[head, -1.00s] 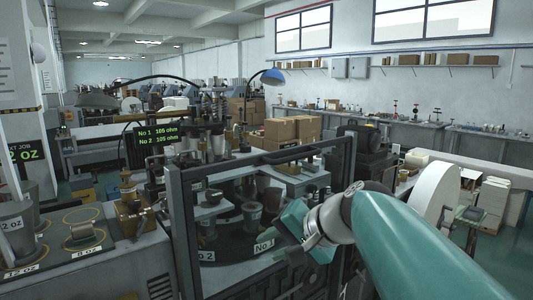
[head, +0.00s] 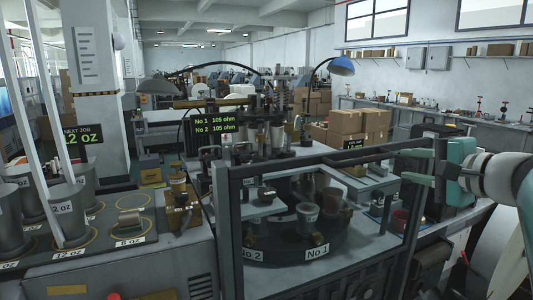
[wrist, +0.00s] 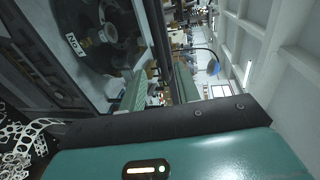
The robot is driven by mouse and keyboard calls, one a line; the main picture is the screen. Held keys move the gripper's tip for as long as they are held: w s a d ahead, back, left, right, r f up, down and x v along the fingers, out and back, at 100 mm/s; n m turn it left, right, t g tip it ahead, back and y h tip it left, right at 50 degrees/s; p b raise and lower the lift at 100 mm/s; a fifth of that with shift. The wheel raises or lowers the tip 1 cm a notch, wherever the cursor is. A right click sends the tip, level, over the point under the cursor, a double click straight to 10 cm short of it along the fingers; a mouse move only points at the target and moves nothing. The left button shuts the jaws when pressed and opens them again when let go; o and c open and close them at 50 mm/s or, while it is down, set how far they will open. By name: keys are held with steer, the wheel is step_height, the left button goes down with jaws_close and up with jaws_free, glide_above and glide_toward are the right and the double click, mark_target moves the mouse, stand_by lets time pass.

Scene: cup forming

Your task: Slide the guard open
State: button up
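The guard (head: 223,225) is a dark upright frame in front of the round forming table in the head view. Its top bar slopes up to the right, and the station labelled No 1 shows through it. My gripper (head: 415,165) is at the guard's upper right corner, with its teal fingers apart, one above the other. In the wrist view, the two fingers (wrist: 160,88) are also apart. A dark bar of the frame (wrist: 157,35) runs between them in the picture. I cannot tell whether a finger touches it.
The forming table (head: 350,245) with metal cups stands behind the guard. A bench with cup moulds (head: 130,230) is at the left. Cardboard boxes (head: 358,125) are behind the machine. A readout (head: 213,135) shows No 1 and No 2 at 105 ohm.

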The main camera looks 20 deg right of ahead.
mark_target(371, 160)
steer(key=w+f, duration=0.1)
steer(key=w, duration=0.7)
steer(key=w+f, duration=0.1)
steer(key=w, duration=0.2)
steer(key=shift+w+a+f, duration=0.2)
steer(key=shift+w+f, duration=0.1)
steer(key=shift+w, duration=0.1)
steer(key=shift+c, duration=0.4)
jaws_close()
